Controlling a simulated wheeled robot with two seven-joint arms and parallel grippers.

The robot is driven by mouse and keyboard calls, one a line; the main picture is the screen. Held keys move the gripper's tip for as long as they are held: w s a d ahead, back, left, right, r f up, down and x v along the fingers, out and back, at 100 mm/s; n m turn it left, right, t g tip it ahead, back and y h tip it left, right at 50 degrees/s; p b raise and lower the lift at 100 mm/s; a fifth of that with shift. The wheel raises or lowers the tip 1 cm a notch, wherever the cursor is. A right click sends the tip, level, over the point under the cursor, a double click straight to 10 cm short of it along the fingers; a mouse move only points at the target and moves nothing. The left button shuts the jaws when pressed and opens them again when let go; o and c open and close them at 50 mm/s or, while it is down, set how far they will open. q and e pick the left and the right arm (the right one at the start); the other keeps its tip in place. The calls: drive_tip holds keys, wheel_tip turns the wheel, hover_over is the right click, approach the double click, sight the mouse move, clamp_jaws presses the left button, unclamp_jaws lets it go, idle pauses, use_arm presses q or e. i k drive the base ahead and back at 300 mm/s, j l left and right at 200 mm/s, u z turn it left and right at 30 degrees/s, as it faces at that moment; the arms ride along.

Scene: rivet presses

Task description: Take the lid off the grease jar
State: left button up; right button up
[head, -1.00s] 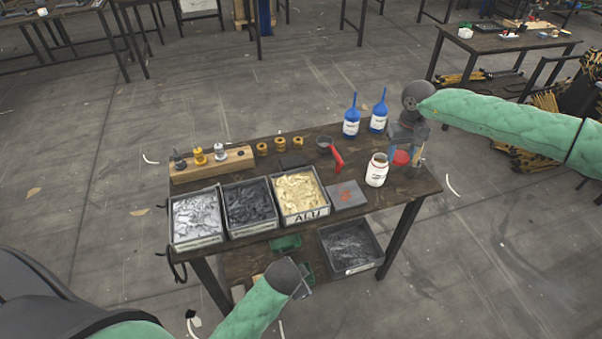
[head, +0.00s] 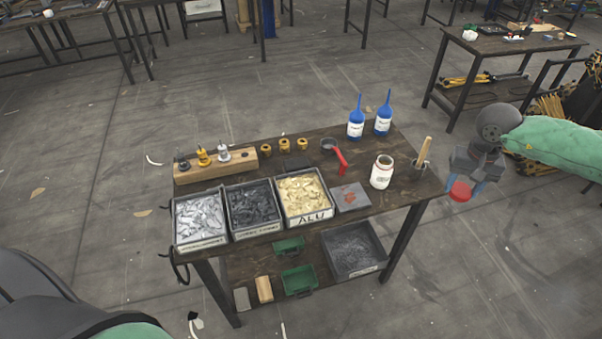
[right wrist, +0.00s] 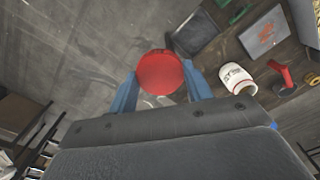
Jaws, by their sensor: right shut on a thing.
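The grease jar (head: 382,172) is a white jar with a label, standing upright on the right part of the workbench. Its mouth is open, with no lid on it. It also shows in the right wrist view (right wrist: 235,80). The red lid (head: 460,191) is held by my right gripper (head: 464,187), which is shut on it off the right end of the bench, over the floor. In the right wrist view the lid (right wrist: 160,72) sits between the two blue fingers. My left gripper is out of the head view; only a bit of my left arm shows at the bottom.
Near the jar stand a cup with a wooden-handled tool (head: 424,150), two blue bottles (head: 356,124) and a grey plate with red marks (head: 350,197). Three bins of rivets (head: 312,216) line the front edge.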

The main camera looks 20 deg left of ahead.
sight(382, 171)
drive_tip(key=i+j+u, duration=0.15)
drive_tip(key=j, duration=0.25)
drive_tip(key=i+j+u, duration=0.2)
drive_tip(key=j, duration=0.2)
drive_tip(key=i+j+u, duration=0.15)
drive_tip(key=j, duration=0.2)
